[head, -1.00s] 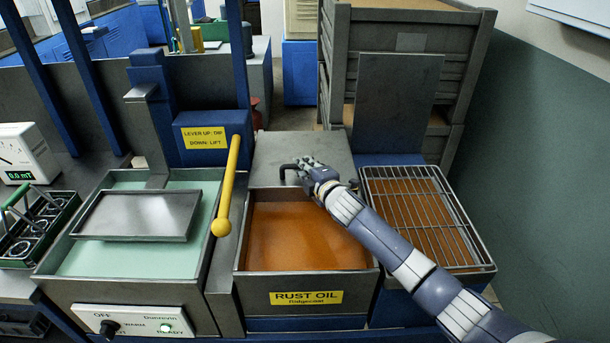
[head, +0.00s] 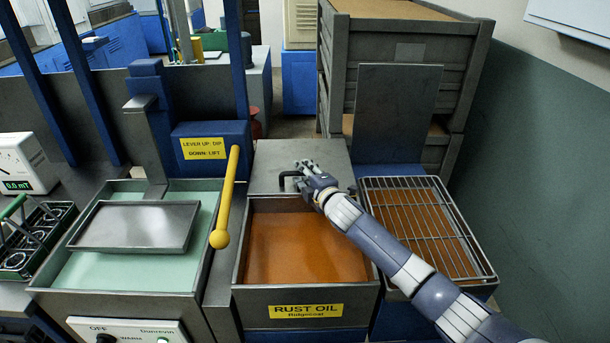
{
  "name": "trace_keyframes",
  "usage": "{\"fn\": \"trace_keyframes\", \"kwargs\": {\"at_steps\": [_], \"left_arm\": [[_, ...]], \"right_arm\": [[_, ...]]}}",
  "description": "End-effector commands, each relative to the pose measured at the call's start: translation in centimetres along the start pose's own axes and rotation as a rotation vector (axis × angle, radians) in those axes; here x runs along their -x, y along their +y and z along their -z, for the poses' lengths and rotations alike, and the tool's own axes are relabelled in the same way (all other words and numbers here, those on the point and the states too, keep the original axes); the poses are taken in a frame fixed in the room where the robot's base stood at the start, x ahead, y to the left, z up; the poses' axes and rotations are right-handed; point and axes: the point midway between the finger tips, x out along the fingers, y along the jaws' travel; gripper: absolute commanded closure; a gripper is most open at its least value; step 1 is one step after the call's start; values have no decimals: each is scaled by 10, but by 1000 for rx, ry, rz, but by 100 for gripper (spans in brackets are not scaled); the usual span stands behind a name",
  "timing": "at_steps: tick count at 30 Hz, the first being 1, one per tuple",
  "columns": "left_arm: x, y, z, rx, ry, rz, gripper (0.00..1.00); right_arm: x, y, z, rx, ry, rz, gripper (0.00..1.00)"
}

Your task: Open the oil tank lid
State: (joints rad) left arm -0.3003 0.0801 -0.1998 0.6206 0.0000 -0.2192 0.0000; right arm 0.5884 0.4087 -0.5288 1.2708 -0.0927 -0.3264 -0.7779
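The rust oil tank (head: 307,295) stands in the middle, a grey box with a yellow label and orange-brown oil (head: 300,247) showing inside. Its grey lid (head: 300,158) is at the back of the tank, leaving the oil surface uncovered. A dark handle (head: 284,181) sits at the lid's near edge. My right gripper (head: 303,174) is at the handle's right end, its arm coming in from the lower right. Its fingers are small here, and I cannot tell whether they grip the handle. My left gripper is not in view.
Left of the tank are a yellow lever (head: 226,200) and a green-liquid bath (head: 110,263) with a metal plate (head: 137,226). A wire rack (head: 425,228) lies to the right, partly behind my arm. Grey crates (head: 405,60) stand behind.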

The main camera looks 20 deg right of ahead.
Motion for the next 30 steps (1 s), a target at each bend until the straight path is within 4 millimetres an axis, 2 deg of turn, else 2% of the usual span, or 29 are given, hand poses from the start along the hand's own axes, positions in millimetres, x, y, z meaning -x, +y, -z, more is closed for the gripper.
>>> {"fn": "trace_keyframes", "kwargs": {"at_steps": [5, 8, 21, 25, 30], "left_arm": [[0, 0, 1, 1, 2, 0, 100], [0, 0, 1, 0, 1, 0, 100], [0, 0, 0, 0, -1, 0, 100], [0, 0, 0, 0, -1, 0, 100], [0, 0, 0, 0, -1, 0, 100]], "right_arm": [[7, 0, 0, 0, 1, 0, 67], [18, -1, -1, 1, 0, 0, 67], [90, -1, 0, 1, 1, 1, 67], [107, -1, -1, 1, -1, 1, 67], [118, -1, 0, 0, 0, 1, 67]]}}
